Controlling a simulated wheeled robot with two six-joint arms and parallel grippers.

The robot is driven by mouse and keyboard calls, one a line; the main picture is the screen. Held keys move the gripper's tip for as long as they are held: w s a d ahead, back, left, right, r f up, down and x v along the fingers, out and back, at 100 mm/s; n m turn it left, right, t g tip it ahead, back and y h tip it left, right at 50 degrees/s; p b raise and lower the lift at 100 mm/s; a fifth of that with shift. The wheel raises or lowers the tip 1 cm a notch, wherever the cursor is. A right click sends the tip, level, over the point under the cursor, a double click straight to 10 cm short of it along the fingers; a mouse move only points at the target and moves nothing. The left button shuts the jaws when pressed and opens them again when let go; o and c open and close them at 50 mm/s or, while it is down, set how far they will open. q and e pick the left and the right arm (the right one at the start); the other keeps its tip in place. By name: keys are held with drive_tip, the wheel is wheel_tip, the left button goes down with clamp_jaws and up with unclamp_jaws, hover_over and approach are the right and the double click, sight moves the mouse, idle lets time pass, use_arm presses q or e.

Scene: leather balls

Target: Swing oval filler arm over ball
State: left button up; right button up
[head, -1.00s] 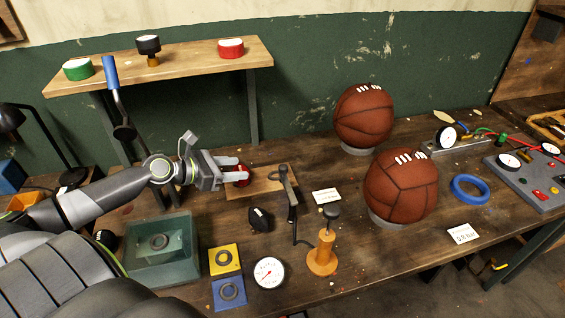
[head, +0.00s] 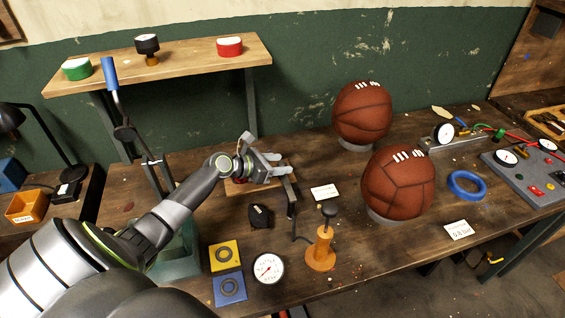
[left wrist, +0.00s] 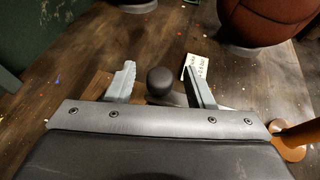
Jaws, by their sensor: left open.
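The dark filler arm (head: 291,196) stands upright near the middle of the bench; its top is partly hidden by my left gripper in the head view. My left gripper (head: 284,168) is open at the arm's top. In the left wrist view a dark round knob (left wrist: 160,80) shows between the two open fingers, with gaps on both sides. Two brown leather balls with white laces sit on ring stands: a rear ball (head: 362,112) and a front ball (head: 398,182), both right of the filler arm. My right gripper is not in view.
A white card (head: 325,192) lies between arm and balls. A blue ring (head: 467,184) lies right of the front ball.

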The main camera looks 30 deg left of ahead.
use_arm(q)
drive_tip(key=shift+x, duration=0.8)
clamp_jaws()
